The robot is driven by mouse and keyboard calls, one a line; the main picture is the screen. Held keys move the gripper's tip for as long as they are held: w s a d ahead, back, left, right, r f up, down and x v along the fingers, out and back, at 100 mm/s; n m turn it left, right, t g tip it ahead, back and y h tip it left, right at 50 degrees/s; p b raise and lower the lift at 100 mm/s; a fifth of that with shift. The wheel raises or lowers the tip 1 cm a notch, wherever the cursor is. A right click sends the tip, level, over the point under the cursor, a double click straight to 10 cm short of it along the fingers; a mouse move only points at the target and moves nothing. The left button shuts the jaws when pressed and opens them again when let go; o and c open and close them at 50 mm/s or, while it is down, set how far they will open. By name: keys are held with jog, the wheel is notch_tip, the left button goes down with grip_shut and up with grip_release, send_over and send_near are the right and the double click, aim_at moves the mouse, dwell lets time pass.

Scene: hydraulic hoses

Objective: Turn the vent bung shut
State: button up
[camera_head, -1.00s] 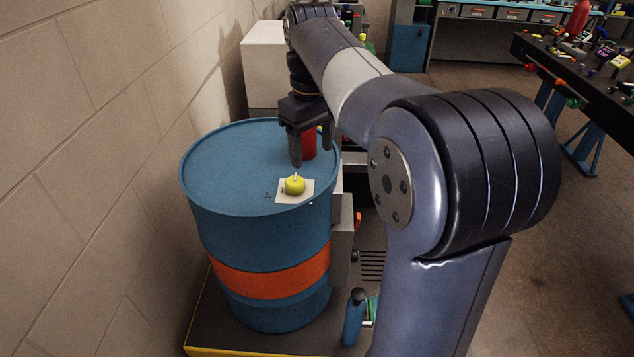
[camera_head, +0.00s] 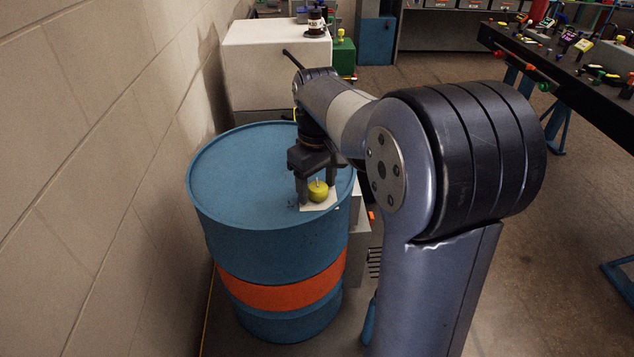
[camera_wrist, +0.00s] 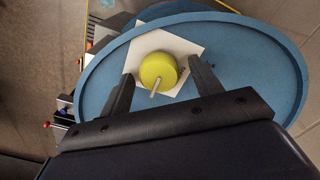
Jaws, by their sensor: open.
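The vent bung is a yellow-green round cap (camera_head: 318,191) with a pale bar across its top. It sits on a white square label (camera_head: 322,206) near the front right of the blue drum's lid (camera_head: 235,170). In the wrist view the bung (camera_wrist: 159,70) lies between the fingertips of my gripper (camera_wrist: 160,82), with the pale bar pointing toward the gripper body. My gripper (camera_head: 317,197) points down over the bung. Its fingers are open, one to each side, with gaps visible. The exact fingertip height against the bung is hard to tell.
The blue drum has an orange band (camera_head: 285,290) and stands close to a block wall (camera_head: 80,170) on the left. A dark workbench (camera_head: 580,75) is at the right.

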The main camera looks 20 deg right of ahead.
jog(key=shift+c, duration=0.4)
jog(key=c, duration=0.9)
jog(key=shift+n, duration=0.3)
jog(key=n+p, duration=0.1)
jog(key=n, duration=0.1)
jog(key=shift+r+n+p, duration=0.15)
jog(key=shift+n+p, duration=0.15)
jog(key=shift+p, duration=0.05)
jog(key=n+p, duration=0.1)
jog(key=n, duration=0.4)
jog(key=shift+a+n+p, duration=0.1)
jog(key=shift+n+p, duration=0.2)
jog(key=shift+p, duration=0.1)
jog(key=n+p, duration=0.1)
jog(key=n, duration=0.3)
jog(key=shift+s, duration=0.1)
jog(key=n+p, duration=0.1)
jog(key=n, duration=0.4)
